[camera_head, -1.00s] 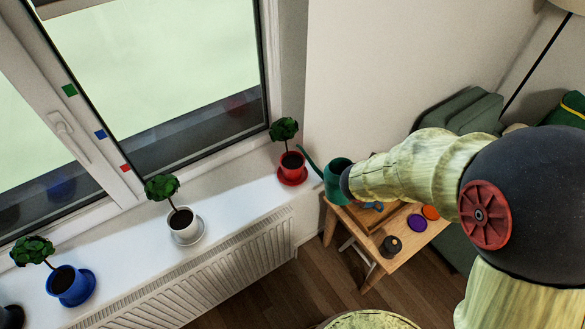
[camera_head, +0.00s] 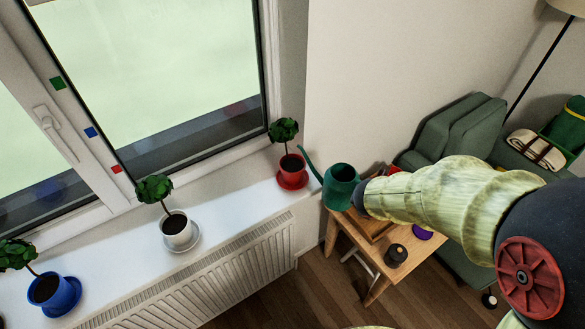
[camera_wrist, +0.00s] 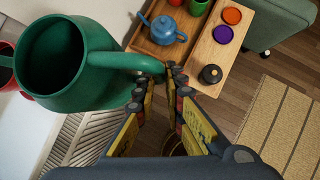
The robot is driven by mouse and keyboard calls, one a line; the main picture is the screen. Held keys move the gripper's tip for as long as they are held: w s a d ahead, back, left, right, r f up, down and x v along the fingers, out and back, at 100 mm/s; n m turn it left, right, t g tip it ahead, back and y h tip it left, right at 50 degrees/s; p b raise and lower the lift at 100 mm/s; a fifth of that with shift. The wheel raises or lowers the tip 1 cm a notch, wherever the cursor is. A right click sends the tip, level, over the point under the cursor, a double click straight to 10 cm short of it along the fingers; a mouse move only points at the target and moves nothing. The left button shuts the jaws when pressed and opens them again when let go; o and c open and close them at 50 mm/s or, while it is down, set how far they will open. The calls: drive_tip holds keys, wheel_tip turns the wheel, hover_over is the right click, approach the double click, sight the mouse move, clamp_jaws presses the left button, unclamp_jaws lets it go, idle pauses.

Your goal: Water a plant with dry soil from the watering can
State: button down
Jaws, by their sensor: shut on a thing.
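The green watering can (camera_head: 340,186) is held up beside the right end of the windowsill, its spout pointing toward the red pot. My gripper (camera_wrist: 172,74) is shut on the can's handle; in the wrist view the can (camera_wrist: 72,60) fills the upper left. In the head view my arm hides most of the fingers. Small leafy plants stand on the sill in a red pot (camera_head: 291,166), a white pot (camera_head: 178,233) and a blue pot (camera_head: 52,293), each on a saucer. Their soil looks dark; I cannot tell which is dry.
A wooden table (camera_head: 381,291) stands below the can. In the wrist view it bears a tray with a blue teapot (camera_wrist: 164,30), orange and purple discs, and a dark round object (camera_wrist: 211,74). Green, blue and red squares mark the window frame. A radiator (camera_head: 200,285) is under the sill.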

drive_tip(key=shift+w+r, duration=0.1)
drive_tip(key=shift+r, duration=0.15)
wheel_tip(320, 180, up, 5)
drive_tip(key=p, duration=0.5)
drive_tip(key=shift+f, duration=0.1)
idle(0.6)
